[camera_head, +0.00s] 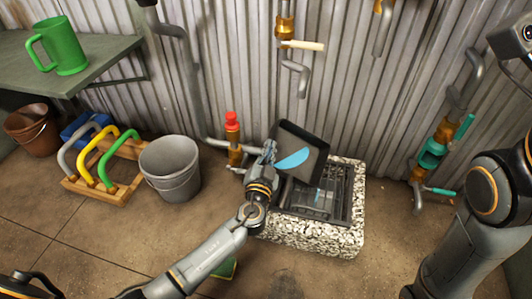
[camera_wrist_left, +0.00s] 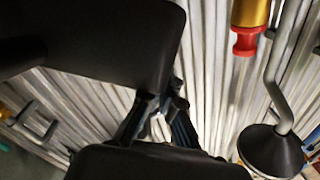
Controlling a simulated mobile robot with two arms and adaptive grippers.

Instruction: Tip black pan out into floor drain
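The black pan (camera_head: 313,148) is a shallow square tray, held steeply tilted above the back left part of the floor drain (camera_head: 345,205). A light blue patch, which looks like liquid, lies in the pan. The drain is a dark grate set in a pebbled surround. My left gripper (camera_head: 268,151) is at the pan's left edge and appears shut on it. In the left wrist view the gripper's fingers (camera_wrist_left: 157,122) meet at dark surfaces, partly hidden. My right arm stands at the right, but its gripper is not visible.
A grey bucket (camera_head: 171,168) and a wooden rack (camera_head: 106,170) with coloured handles stand left of the drain. A red-topped pipe fitting (camera_head: 233,135) is close behind my left gripper. A corrugated wall with pipes closes the back.

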